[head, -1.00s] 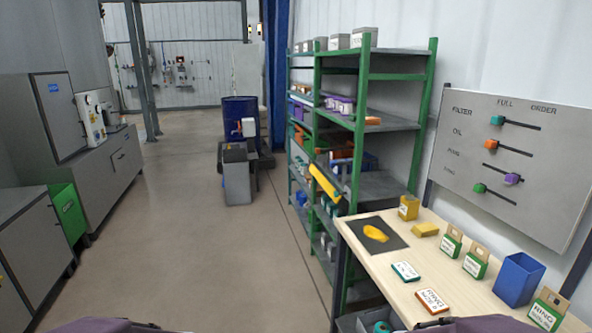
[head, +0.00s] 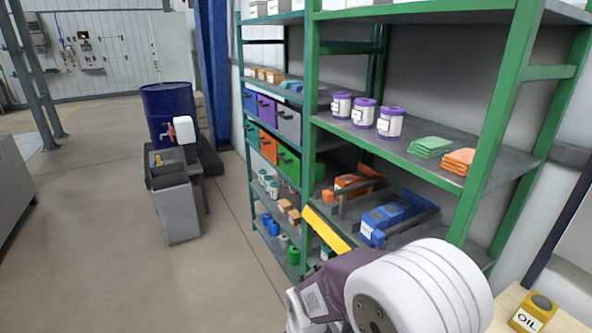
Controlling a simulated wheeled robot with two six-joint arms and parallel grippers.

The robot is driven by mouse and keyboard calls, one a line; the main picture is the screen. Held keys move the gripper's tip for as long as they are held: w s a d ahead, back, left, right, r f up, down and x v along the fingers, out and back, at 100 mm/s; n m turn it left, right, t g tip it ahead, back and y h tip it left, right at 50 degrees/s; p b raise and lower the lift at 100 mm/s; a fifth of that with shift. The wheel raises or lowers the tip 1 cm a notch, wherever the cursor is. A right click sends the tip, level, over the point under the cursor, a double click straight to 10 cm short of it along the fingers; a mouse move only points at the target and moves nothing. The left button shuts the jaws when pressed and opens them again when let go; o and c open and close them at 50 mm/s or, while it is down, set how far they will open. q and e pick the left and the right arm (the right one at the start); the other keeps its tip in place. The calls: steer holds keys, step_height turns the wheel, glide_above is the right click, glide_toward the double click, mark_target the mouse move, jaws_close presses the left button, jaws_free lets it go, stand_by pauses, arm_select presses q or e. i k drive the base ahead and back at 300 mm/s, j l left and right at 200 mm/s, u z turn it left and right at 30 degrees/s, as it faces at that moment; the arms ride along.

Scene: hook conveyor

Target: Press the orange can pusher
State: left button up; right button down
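An orange pusher-like block (head: 352,183) sits in a dark grey channel on the green-framed shelf rack, with a small orange end piece (head: 327,196) at its front. A blue unit (head: 390,219) of similar form lies in the channel to its right. A yellow sloping piece (head: 327,229) hangs from the shelf front below them. One of my arms, with white and purple links, crosses the lower right in front of the rack's lower part. Neither of my grippers shows.
The green rack (head: 493,123) carries purple-and-white cans (head: 363,112), green and orange stacked pieces and coloured drawers. A grey bin (head: 177,212) and blue drum (head: 168,112) stand at left. A yellow OIL box (head: 533,312) sits on the workbench at lower right.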

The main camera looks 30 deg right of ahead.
mark_target(328, 195)
steer(key=i+j+z, duration=0.15)
steer(key=i+z, duration=0.35)
steer(key=i+j+z, duration=0.5)
steer(key=i, duration=0.15)
steer(key=i+j+z, duration=0.95)
steer(key=j, duration=0.25)
steer(key=i+j+z, duration=0.1)
steer(key=j+z, duration=0.4)
steer(key=j, duration=0.25)
